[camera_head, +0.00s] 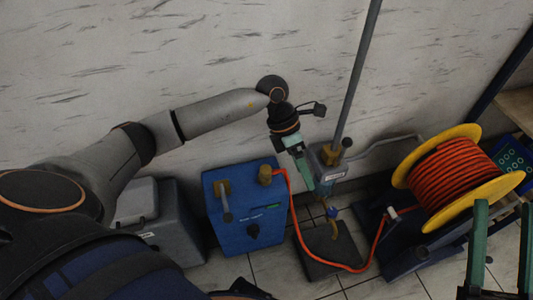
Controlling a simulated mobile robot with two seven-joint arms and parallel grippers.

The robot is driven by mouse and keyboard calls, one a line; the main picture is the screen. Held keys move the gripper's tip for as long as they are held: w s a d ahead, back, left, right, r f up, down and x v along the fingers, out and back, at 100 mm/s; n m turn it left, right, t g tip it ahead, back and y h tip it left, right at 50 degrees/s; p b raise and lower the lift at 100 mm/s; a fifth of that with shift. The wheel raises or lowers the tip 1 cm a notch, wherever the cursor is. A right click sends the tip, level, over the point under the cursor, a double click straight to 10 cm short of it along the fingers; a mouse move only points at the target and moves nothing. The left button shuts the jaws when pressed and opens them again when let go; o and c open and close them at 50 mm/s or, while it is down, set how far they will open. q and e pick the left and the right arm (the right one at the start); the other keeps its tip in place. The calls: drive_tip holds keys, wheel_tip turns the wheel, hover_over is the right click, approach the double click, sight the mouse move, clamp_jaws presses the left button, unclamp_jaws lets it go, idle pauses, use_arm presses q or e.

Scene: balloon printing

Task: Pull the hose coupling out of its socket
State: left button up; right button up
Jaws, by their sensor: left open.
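An orange hose (291,205) runs from a brass fitting (265,173) on top of a blue box (246,212), down across the floor, and up towards a hose reel. Which fitting is the hose coupling and which its socket is too small to tell. My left gripper (307,183) points down, open, right of the brass fitting and in front of a grey post fixture (330,165). Nothing shows between its fingers. A blue valve-like part (332,212) sits just below the fixture. My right gripper (502,245) is at the lower right edge, fingers wide apart and empty.
The yellow-flanged reel (453,172) wound with orange hose stands at right. A dark plate (330,252) lies on the tiled floor under the hose. A grey case (165,220) stands left of the blue box. A marbled wall closes the back.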

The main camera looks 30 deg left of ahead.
sight(266, 168)
use_arm(q)
drive_tip(key=w+a+y+b, duration=0.3)
drive_tip(key=a+y, duration=0.3)
drive_tip(key=a, duration=0.7)
drive_tip(key=shift+t, duration=0.3)
wheel_tip(266, 168, down, 13)
drive_tip(key=b, duration=0.4)
drive_tip(key=shift+w+d+r, duration=0.1)
drive_tip(key=shift+d+r, duration=0.05)
use_arm(e)
drive_tip(key=s+f+n+y, duration=0.1)
drive_tip(key=s+a+f+n+y, duration=0.1)
drive_tip(key=s+f+y, duration=0.1)
drive_tip(key=shift+f+n+y, duration=0.3)
use_arm(q)
drive_tip(key=shift+c, duration=0.3)
clamp_jaws()
drive_tip(key=c, duration=0.5)
unclamp_jaws()
drive_tip(key=shift+c, duration=0.2)
clamp_jaws()
drive_tip(key=shift+r, duration=0.1)
use_arm(e)
drive_tip(key=shift+r, duration=0.1)
